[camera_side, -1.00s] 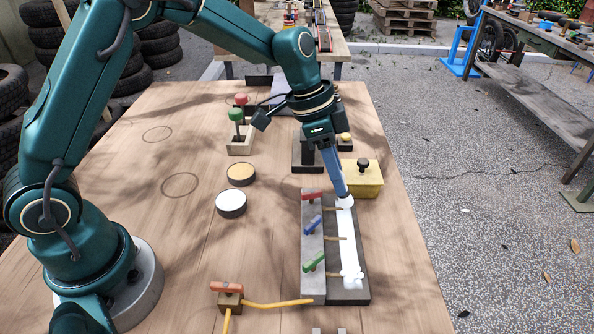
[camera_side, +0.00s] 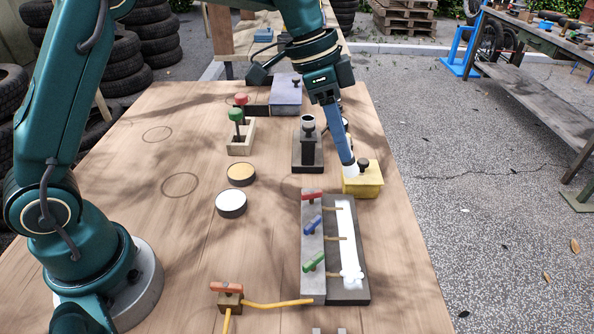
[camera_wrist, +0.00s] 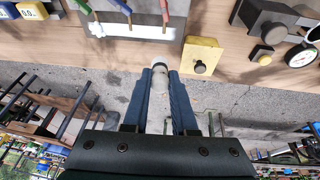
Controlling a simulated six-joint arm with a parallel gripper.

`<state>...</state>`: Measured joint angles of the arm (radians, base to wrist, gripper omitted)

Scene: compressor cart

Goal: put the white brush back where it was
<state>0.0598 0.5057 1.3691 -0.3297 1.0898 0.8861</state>
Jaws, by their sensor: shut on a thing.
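My gripper (camera_side: 345,160) is shut on the white brush (camera_side: 351,171), whose pale end sticks out below the blue fingers. In the side view the brush end overlaps the yellow box; I cannot tell the gap between them. In the wrist view the brush (camera_wrist: 158,88) is a pale cylinder between the two blue fingers (camera_wrist: 160,75). A dark stand with a round upright cup (camera_side: 308,124) stands to the left of my gripper. A long dark plate (camera_side: 361,235) carries a white strip (camera_side: 346,235) with a white blob at its near end.
The yellow box (camera_side: 368,187) has a black knob. Red, blue and green handles (camera_side: 313,226) line the plate's left side. Two round pots (camera_side: 231,204) and a block with red and green knobs (camera_side: 240,145) stand to the left. A yellow hose (camera_side: 275,304) lies in front.

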